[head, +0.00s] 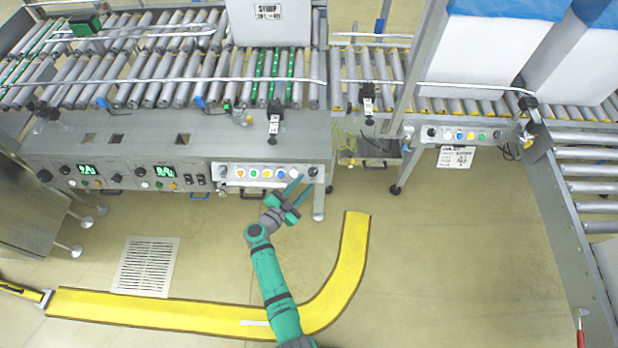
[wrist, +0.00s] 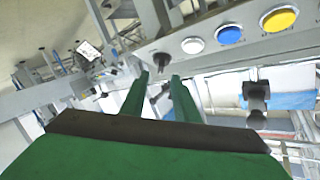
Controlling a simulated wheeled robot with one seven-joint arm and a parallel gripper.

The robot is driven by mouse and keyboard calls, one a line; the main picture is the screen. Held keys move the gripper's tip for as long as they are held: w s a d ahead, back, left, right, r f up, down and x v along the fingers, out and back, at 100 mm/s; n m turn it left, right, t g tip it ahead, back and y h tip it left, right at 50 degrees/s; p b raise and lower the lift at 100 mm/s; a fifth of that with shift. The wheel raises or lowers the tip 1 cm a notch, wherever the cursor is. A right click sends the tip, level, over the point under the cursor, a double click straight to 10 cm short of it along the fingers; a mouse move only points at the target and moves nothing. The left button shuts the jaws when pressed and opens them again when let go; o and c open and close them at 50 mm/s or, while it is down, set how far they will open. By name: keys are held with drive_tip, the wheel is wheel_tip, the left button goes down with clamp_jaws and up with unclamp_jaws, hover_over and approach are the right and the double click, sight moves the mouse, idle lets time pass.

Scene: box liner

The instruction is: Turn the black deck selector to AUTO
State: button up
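A small black selector knob (head: 313,171) sits at the right end of the grey button panel (head: 228,181), beside a row of coloured buttons. The wrist view shows the open gripper (wrist: 160,78) with nothing clearly held between the fingers.
White (wrist: 192,45), blue (wrist: 228,34) and yellow (wrist: 278,17) buttons line the panel beside the knob. A second button panel (head: 470,134) stands further right. Roller conveyors (head: 190,85) run behind. A yellow floor strip (head: 150,308) curves under my arm; the floor in front is clear.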

drive_tip(key=v, duration=0.5)
drive_tip(key=shift+s, duration=0.1)
